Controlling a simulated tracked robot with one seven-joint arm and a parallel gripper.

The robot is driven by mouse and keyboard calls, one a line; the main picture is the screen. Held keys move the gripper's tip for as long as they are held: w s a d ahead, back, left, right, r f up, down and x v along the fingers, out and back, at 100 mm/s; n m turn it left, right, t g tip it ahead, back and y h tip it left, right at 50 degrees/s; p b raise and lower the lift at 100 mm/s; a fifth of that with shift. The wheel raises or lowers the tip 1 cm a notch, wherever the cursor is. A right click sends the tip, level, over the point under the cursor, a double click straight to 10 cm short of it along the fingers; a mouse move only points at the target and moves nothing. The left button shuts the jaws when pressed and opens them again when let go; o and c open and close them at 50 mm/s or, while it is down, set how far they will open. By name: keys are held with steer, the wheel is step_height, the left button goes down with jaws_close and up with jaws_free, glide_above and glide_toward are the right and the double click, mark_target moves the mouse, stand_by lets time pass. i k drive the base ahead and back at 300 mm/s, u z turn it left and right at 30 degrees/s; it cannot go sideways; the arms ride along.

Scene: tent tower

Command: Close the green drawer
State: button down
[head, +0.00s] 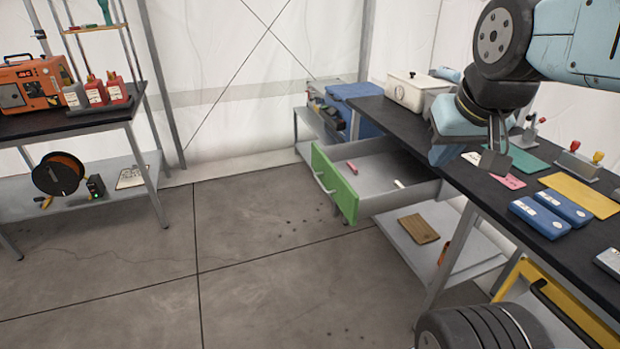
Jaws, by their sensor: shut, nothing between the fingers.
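The green drawer (334,182) is pulled well out from under the black-topped bench on the right. My gripper (495,164) is shut and empty. In the picture it appears over the bench top, right of the drawer, and apart from the drawer front. My arm hides part of the bench behind it.
The bench (388,113) carries a white box (411,92), blue cases (540,217) and coloured mats. A yellow drawer (556,303) also stands out at lower right. A lower shelf (415,232) holds a brown board. The floor left of the green drawer is clear.

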mark_target(381, 161)
steer(key=z, duration=0.05)
steer(key=i, duration=1)
steer(key=u, duration=0.05)
